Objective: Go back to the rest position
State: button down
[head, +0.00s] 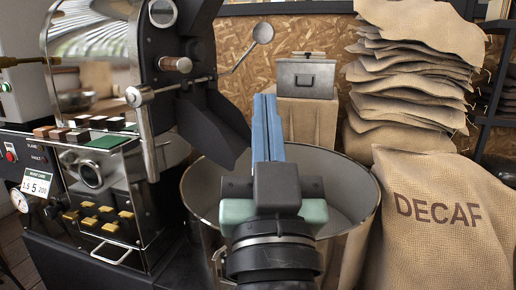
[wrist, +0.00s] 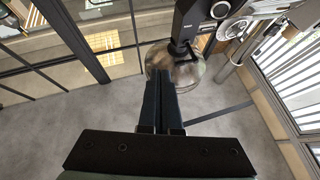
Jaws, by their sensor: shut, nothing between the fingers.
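My gripper (head: 266,100) is in the middle of the head view, in front of and above the large round metal bin (head: 362,212). Its two long blue fingers are together, with nothing between them. In the wrist view my gripper (wrist: 161,80) is also shut and empty, its dark fingers side by side. My arm hides part of the bin's near rim and inside.
A black and steel roaster (head: 165,70) stands at the left, its chute beside the bin. A full DECAF sack (head: 440,225) stands at the right, with stacked empty sacks (head: 410,90) behind. A lidded metal box (head: 306,78) is at the back.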

jog(key=s+r+t+p, duration=0.25)
jog(key=s+r, duration=0.55)
jog(key=r, duration=0.5)
notch_tip(320, 180, up, 37)
jog(key=p, duration=3.7)
jog(key=shift+a+r+h, duration=0.15)
jog(key=shift+a+h, duration=0.25)
jog(key=shift+a, duration=0.05)
jog(key=shift+s, duration=0.1)
